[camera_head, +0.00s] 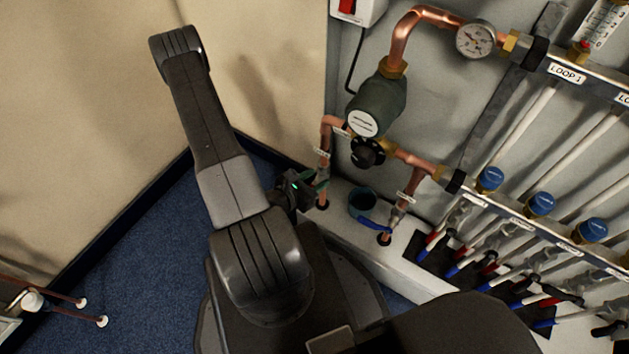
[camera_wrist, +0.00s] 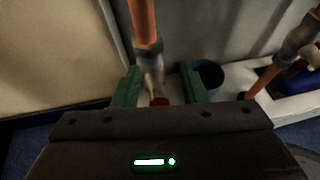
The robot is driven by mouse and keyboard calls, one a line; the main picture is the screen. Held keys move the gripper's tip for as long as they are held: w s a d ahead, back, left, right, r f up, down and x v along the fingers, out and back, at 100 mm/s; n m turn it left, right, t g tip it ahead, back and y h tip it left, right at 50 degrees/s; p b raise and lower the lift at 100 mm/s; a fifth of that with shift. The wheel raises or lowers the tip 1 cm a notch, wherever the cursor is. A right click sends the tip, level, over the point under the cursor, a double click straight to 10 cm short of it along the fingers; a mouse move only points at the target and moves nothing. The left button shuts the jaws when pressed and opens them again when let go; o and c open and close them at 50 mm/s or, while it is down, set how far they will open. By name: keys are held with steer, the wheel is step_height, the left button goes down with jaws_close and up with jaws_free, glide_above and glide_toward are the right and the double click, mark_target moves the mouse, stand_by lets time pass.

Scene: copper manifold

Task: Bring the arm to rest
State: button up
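My arm is folded in the head view, with its upper bend high at the left and its lower joint near the bottom middle. My gripper (camera_head: 318,184) is low in front of the manifold, close to the left copper pipe (camera_head: 326,140). In the wrist view my gripper (camera_wrist: 160,88) shows two green fingers standing apart. A copper pipe with a metal fitting (camera_wrist: 150,60) comes down in line with the gap, and a small red part (camera_wrist: 160,101) shows at its foot. I cannot tell whether the fitting lies between the fingers or just beyond them. Nothing is visibly gripped.
A teal cup (camera_head: 362,203) stands on the white ledge right of my gripper, beside a blue-handled valve (camera_head: 376,225). A dark green pump (camera_head: 377,106) and a gauge (camera_head: 475,39) are above. Blue-capped valves line the right. Blue carpet (camera_head: 150,260) is open at the left.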

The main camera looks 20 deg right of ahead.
step_height(320, 180, down, 10)
steer(key=b, duration=0.3)
steer(key=shift+w, duration=0.15)
steer(key=shift+a, duration=0.1)
stand_by(0.5)
